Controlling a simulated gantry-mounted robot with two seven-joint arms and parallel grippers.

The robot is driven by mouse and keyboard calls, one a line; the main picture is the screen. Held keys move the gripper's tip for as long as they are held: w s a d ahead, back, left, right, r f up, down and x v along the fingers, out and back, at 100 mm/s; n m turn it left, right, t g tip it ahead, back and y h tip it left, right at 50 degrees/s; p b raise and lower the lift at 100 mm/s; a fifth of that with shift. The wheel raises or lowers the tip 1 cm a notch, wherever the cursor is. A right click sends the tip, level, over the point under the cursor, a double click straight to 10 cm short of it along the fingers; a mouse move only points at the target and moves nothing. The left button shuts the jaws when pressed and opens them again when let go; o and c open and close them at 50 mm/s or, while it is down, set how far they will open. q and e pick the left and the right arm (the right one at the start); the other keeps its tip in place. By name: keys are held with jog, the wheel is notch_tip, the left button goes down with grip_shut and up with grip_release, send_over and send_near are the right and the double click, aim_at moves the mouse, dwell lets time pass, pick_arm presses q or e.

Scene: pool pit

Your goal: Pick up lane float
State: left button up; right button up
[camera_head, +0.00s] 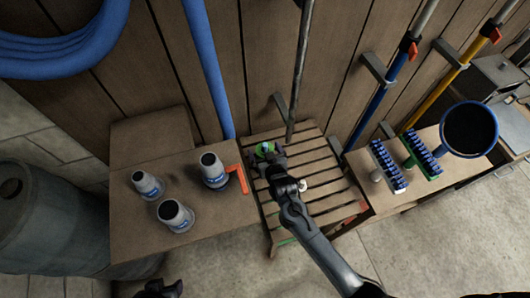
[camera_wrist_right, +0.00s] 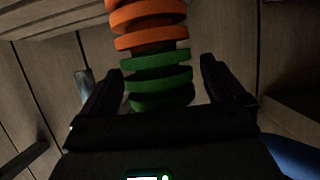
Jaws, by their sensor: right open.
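The lane float (camera_wrist_right: 152,60) shows in the right wrist view as a row of ribbed discs, orange at the top and green nearer me. Its green end lies between the two dark fingers of my right gripper (camera_wrist_right: 162,68), with a visible gap on each side. In the head view my right gripper (camera_head: 266,152) is over the back left of the slatted wooden bench (camera_head: 325,203); I cannot make out the float clearly there. A dark part at the bottom edge of the head view seems to be my left gripper (camera_head: 160,289), mostly cut off.
Poles and a blue hose (camera_head: 208,70) line the wall.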

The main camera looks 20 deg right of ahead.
aim_at(265, 145)
jog(key=c, duration=1)
jog(key=shift+c, duration=0.2)
notch_tip(265, 145, up, 8)
jog(key=shift+r+p, duration=0.2)
jog(key=shift+p, duration=0.75)
jog(key=shift+r, duration=0.8)
jog(key=shift+r, duration=0.1)
jog(key=shift+r+p, duration=0.4)
jog(key=shift+p, duration=0.55)
